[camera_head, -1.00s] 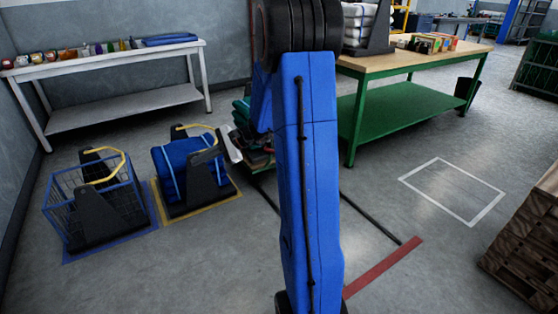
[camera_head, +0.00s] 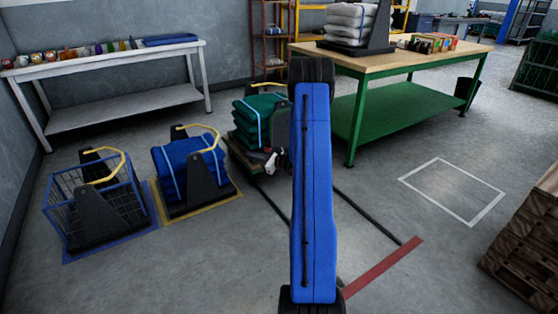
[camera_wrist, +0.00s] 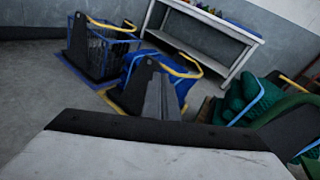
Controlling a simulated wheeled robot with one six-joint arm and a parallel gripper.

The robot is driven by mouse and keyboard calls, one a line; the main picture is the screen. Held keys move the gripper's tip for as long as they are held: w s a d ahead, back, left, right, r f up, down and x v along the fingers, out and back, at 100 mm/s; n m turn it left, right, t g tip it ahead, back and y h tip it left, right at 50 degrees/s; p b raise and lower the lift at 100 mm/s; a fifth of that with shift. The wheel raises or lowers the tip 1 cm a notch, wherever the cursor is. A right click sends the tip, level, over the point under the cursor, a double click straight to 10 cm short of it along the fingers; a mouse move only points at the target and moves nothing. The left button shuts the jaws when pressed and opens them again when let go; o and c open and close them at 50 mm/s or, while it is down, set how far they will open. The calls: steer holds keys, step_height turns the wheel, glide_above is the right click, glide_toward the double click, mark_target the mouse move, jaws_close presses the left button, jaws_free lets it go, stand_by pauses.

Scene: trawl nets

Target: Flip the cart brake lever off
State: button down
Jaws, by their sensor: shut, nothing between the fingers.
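A low cart (camera_head: 245,157) carrying folded green bundles (camera_head: 258,122) stands behind my raised blue arm, at the head of two dark floor tracks. I cannot make out its brake lever in either view. My gripper (camera_head: 272,163) shows small and partly hidden by my arm, close in front of the cart's near end; I cannot tell whether it touches the cart. It is shut and empty. In the wrist view, a pale block with a dark edge fills the bottom, and the green bundles (camera_wrist: 250,100) are at the right.
A blue wire basket (camera_head: 75,205) and a stand with blue bundles (camera_head: 180,165) sit left of the cart. A green workbench (camera_head: 405,110) stands right of it, a white table (camera_head: 125,95) at the back left. A red floor stripe (camera_head: 383,267) crosses the track ends. Pallets (camera_head: 525,240) are far right.

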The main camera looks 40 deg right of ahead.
steer(key=s+d+f+m+h, duration=0.3)
steer(key=d+f+m+h, duration=0.1)
steer(key=d+f, duration=0.4)
steer(key=s+d+f+m+h, duration=0.4)
steer(key=d+f, duration=0.4)
steer(key=d, duration=0.3)
steer(key=shift+s+d+f+m, duration=0.2)
steer(key=shift+f+m, duration=0.1)
steer(key=shift+f, duration=0.1)
steer(key=w+d+r, duration=0.1)
steer(key=w, duration=0.4)
steer(key=w+d+r, duration=0.1)
steer(key=w, duration=0.5)
steer(key=shift+d+r, duration=0.25)
steer(key=shift+r, duration=0.15)
steer(key=shift+r, duration=0.15)
